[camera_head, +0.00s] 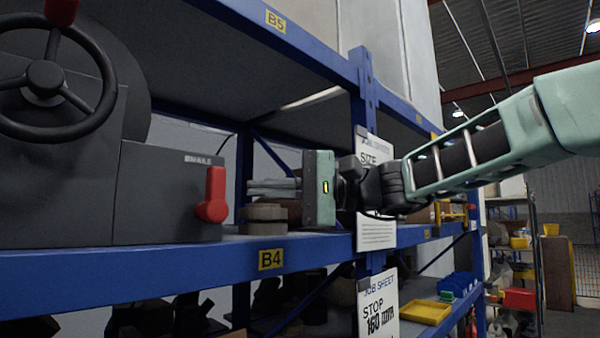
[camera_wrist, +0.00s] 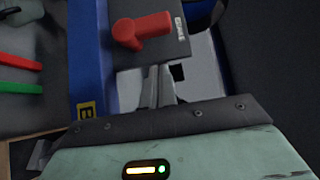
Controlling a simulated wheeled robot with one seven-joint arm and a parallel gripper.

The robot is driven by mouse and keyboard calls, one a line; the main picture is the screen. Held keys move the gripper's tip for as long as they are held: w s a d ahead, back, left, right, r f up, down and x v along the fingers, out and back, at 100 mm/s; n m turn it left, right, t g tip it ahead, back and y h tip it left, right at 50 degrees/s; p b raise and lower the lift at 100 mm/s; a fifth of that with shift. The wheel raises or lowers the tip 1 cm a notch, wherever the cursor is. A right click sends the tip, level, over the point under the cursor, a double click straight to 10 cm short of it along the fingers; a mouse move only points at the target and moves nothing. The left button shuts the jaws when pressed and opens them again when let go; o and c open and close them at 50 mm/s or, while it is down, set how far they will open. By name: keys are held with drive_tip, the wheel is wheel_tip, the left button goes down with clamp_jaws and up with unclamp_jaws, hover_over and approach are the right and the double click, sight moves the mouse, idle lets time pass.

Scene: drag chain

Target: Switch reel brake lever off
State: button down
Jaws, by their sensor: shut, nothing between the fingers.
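The red reel brake lever (camera_head: 213,195) is on the right end of the dark reel housing (camera_head: 165,190), below a small white label. In the head view its handle points up from a round hub. It also shows in the wrist view (camera_wrist: 148,28) near the top, ahead of the fingers. My gripper (camera_head: 252,188) is to the right of the lever at about its height, with its fingers pointing left. The fingers are shut and empty, with a gap between their tips and the lever. In the wrist view my gripper (camera_wrist: 160,78) points up at the housing.
The blue shelf beam (camera_head: 180,280) runs below the lever. A round brownish block (camera_head: 264,219) sits on the shelf just under my fingers. A blue upright (camera_head: 362,95) with job sheets stands behind my wrist. A black handwheel (camera_head: 45,78) is at the upper left.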

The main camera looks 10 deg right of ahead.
sight(211, 195)
drive_tip(key=shift+s+a+p, duration=0.35)
drive_tip(key=shift+s+a, duration=0.25)
drive_tip(key=shift+a, duration=0.15)
drive_tip(key=shift+s+a+p, duration=0.3)
drive_tip(key=shift+s+a, duration=0.25)
drive_tip(key=shift+a, duration=0.2)
drive_tip(key=shift+w+r, duration=0.1)
